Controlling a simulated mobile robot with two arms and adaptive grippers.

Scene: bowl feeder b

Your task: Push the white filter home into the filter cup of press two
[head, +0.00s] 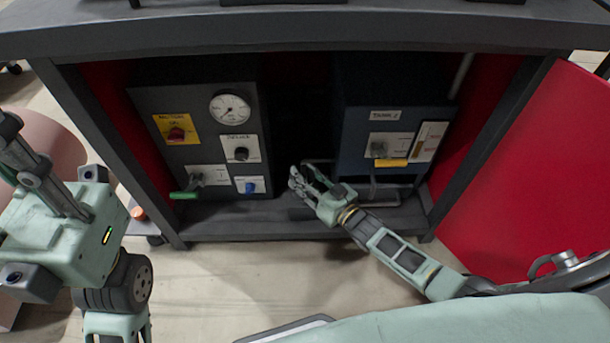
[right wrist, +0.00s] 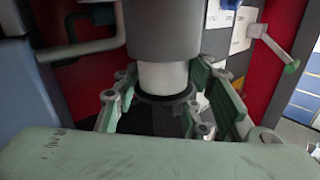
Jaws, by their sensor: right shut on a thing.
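The white filter (right wrist: 163,78) shows in the right wrist view as a short white band between a grey cylinder (right wrist: 163,32), probably the filter cup, and a dark collar (right wrist: 165,100). The white band meets the grey cylinder's rim, and part of the filter is hidden. My right gripper (right wrist: 168,105) is shut around the filter at the dark collar, a finger on each side. In the head view, my right gripper (head: 308,178) reaches into the cabinet's middle bay; the filter cannot be made out there.
The cabinet's left panel (head: 197,105) carries a gauge, knobs and a green-handled lever (head: 186,194). A blue unit (head: 352,150) stands right of the bay, with a pipe near my right gripper. A red panel (head: 535,170) is at far right. The floor in front is clear.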

